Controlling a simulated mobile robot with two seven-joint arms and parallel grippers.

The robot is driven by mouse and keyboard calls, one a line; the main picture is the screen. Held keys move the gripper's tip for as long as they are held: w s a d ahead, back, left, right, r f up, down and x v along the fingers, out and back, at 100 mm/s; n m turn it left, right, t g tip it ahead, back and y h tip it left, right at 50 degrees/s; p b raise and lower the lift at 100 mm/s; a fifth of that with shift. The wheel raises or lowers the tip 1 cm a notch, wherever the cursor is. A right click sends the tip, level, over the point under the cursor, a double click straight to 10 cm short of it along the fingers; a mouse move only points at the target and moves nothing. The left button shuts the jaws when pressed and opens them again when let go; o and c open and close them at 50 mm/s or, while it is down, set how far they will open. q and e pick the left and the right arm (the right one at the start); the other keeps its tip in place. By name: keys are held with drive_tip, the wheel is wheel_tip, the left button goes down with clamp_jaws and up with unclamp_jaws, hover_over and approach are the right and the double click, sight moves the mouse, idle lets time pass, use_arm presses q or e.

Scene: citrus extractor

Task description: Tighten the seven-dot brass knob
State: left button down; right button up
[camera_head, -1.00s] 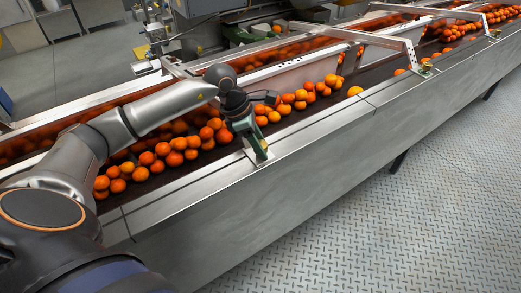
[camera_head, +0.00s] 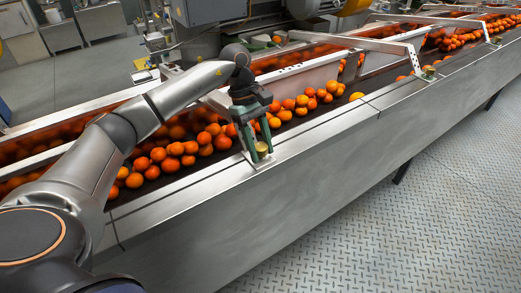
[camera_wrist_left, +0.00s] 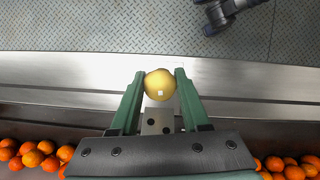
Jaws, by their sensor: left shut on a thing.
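The brass knob (camera_wrist_left: 160,84) is round and sits on a grey bracket at the conveyor's near rim. In the head view the knob (camera_head: 262,147) shows low between the fingers. My left gripper (camera_wrist_left: 159,82), with green fingers, is shut on it, one finger on each side. It also shows pointing down at the rim in the head view (camera_head: 256,150). A small pale square mark shows on the knob. A few black dots show on the bracket plate (camera_wrist_left: 158,121); the rest of the plate is hidden by my gripper. My right gripper is not seen.
Oranges (camera_head: 185,150) lie along the dark belt beside and behind my gripper. Metal frames (camera_head: 375,42) cross the belt farther right, with another bracket and knob (camera_head: 428,73) at the rim. The tread-plate floor (camera_head: 420,220) in front is clear.

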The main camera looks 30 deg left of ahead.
use_arm(q)
drive_tip(key=shift+w+r+m, duration=0.1)
drive_tip(key=shift+r+m, duration=0.05)
drive_tip(key=shift+m, duration=0.55)
drive_tip(key=shift+g, duration=0.3)
drive_tip(key=shift+r, duration=0.1)
drive_tip(key=c, duration=0.8)
unclamp_jaws()
drive_tip(key=shift+o, duration=0.7)
drive_tip(key=shift+b, duration=0.3)
drive_tip(key=p+v, duration=0.1)
drive_tip(key=v, duration=1.1)
drive_tip(key=shift+r, duration=0.2)
